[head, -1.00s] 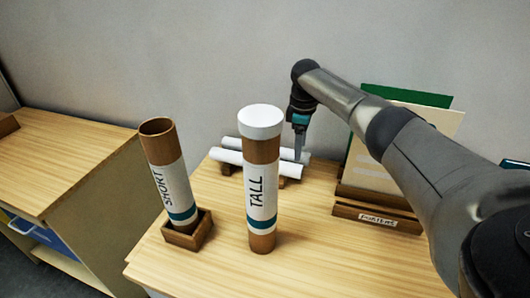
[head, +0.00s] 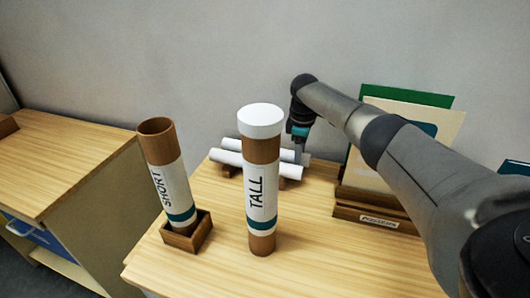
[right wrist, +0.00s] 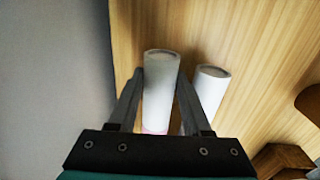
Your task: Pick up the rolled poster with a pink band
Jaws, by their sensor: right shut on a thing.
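Two white rolled posters lie side by side on a low wooden rack behind the tall tube in the head view. The back one (head: 285,155) is the one nearer the wall, and part of it is hidden by the front roll (head: 240,165). In the right wrist view the roll with a pink band (right wrist: 160,95) lies between my right gripper's two fingers; its pink band shows near the palm. My right gripper (head: 303,150) is shut on this roll, at the right end of the rack. The other roll (right wrist: 211,88) lies apart, outside the fingers. My left gripper is not in view.
A capped tube marked TALL (head: 262,190) stands in front of the rack. An open tube marked SHORT (head: 163,175) leans in a wooden holder (head: 188,240) at left. A wooden file stand (head: 375,215) with boards is at right. The wall is close behind.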

